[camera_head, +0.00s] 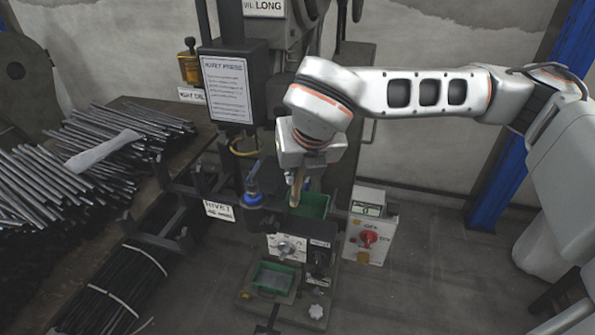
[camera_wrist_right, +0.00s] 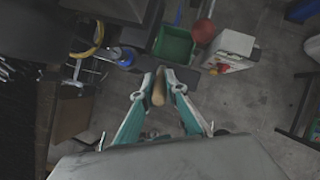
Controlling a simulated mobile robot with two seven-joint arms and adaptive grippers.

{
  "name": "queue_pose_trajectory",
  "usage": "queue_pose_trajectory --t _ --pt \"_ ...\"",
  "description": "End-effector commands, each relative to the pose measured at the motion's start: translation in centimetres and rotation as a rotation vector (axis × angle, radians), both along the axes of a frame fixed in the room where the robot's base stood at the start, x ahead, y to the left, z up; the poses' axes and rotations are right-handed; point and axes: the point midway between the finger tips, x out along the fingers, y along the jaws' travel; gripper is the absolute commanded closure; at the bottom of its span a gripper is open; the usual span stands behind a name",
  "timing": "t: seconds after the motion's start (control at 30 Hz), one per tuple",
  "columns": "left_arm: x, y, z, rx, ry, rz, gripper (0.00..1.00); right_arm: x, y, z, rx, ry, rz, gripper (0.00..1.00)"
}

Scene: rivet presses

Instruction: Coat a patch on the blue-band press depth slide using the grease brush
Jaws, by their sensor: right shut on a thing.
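The press (camera_head: 284,215) stands in the middle of the head view, with a blue-banded part (camera_head: 252,192) at its left that also shows in the wrist view (camera_wrist_right: 126,58). Which surface is the depth slide I cannot tell. My right gripper (camera_head: 303,178) hangs over the press from the right arm. It is shut on the tan wooden handle of the grease brush (camera_head: 297,191), which shows end-on between the teal fingers in the wrist view (camera_wrist_right: 159,87). The brush tip points down, and its bristles cannot be made out. My left gripper is not in view.
A green bin (camera_head: 312,206) sits just beside the brush. A control box with a red knob (camera_head: 369,238) stands to the right, and a green tray (camera_head: 257,275) is lower in front. Metal rods (camera_head: 40,180) lie on the left bench.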

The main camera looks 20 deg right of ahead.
Motion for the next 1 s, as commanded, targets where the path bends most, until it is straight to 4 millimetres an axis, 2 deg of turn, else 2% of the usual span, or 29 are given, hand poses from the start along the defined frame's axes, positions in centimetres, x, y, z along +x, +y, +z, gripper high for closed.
queue_pose_trajectory --t 0.6,1.0 --pt "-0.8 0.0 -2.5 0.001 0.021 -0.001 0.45 0.0 0.0 -5.4 0.001 0.004 0.004 1.0" --pt "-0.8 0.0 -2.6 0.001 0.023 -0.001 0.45 0.0 0.0 -5.7 0.001 0.002 0.003 1.0"
